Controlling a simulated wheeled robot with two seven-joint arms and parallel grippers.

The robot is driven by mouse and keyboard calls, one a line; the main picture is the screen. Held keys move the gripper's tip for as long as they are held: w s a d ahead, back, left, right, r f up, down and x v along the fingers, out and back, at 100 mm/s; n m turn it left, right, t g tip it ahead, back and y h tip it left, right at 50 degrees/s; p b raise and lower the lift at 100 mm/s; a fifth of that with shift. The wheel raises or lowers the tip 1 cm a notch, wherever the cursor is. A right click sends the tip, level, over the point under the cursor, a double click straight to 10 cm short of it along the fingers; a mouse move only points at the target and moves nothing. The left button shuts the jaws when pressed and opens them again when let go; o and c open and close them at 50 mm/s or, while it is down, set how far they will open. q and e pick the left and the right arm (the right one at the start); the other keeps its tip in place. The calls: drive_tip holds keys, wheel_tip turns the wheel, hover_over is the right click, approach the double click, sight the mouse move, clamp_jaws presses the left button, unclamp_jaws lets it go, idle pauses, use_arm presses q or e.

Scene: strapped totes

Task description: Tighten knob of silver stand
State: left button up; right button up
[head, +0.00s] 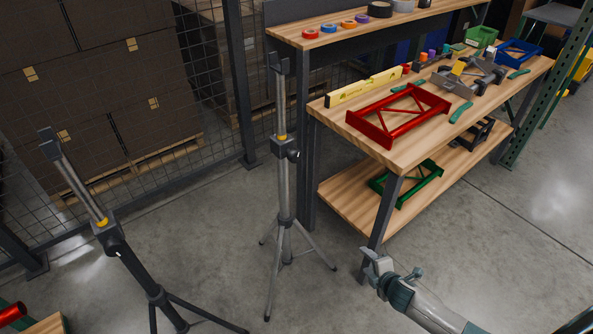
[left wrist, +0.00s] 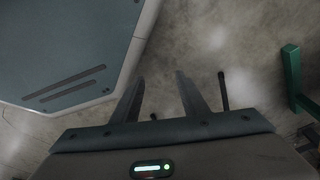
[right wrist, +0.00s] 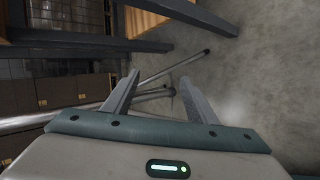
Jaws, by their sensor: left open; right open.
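The silver stand (head: 283,190) stands upright on a tripod in the middle of the head view. Its dark knob (head: 294,155) sticks out to the right of a dark collar, just below a yellow ring. My right gripper (head: 370,266) is open and empty, low and to the right of the stand, apart from it. In the right wrist view, grey tubes (right wrist: 40,120) like the stand's pole and legs show beyond the open fingers (right wrist: 159,78); the knob does not show there. My left gripper (left wrist: 160,77) is open and empty over the floor, outside the head view.
A second stand (head: 133,262) with a dark lower tube is at left. A wooden workbench (head: 400,150) with a red frame (head: 398,113), a yellow level (head: 364,87) and tools stands right of the silver stand. A mesh fence (head: 210,90) is behind. Floor between the stands is clear.

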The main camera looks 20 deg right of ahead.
sight(297, 158)
drive_tip(key=w+a+r+n+t+y+b, duration=0.1)
drive_tip(key=w+a+r+n+t+b, duration=0.15)
drive_tip(key=w+r+n, duration=0.55)
use_arm(q)
drive_tip(key=w+r+b, duration=0.5)
drive_tip(key=r+b, duration=0.2)
drive_tip(key=r, duration=0.5)
drive_tip(key=shift+d+t, duration=0.35)
drive_tip(key=shift+t, duration=0.05)
use_arm(e)
drive_tip(key=s+a+r+n+t+y, duration=0.1)
drive_tip(key=a+r+n+t+y, duration=0.1)
drive_tip(key=r, duration=1)
drive_tip(key=s+a+r+n+t+y, duration=0.1)
drive_tip(key=a+r+n+t+y, duration=0.1)
drive_tip(key=a+r+n+y, duration=0.2)
drive_tip(key=a+r+n, duration=0.3)
drive_tip(key=r+n, duration=0.1)
drive_tip(key=r, duration=0.4)
drive_tip(key=shift+a, duration=0.15)
drive_tip(key=shift+r, duration=0.1)
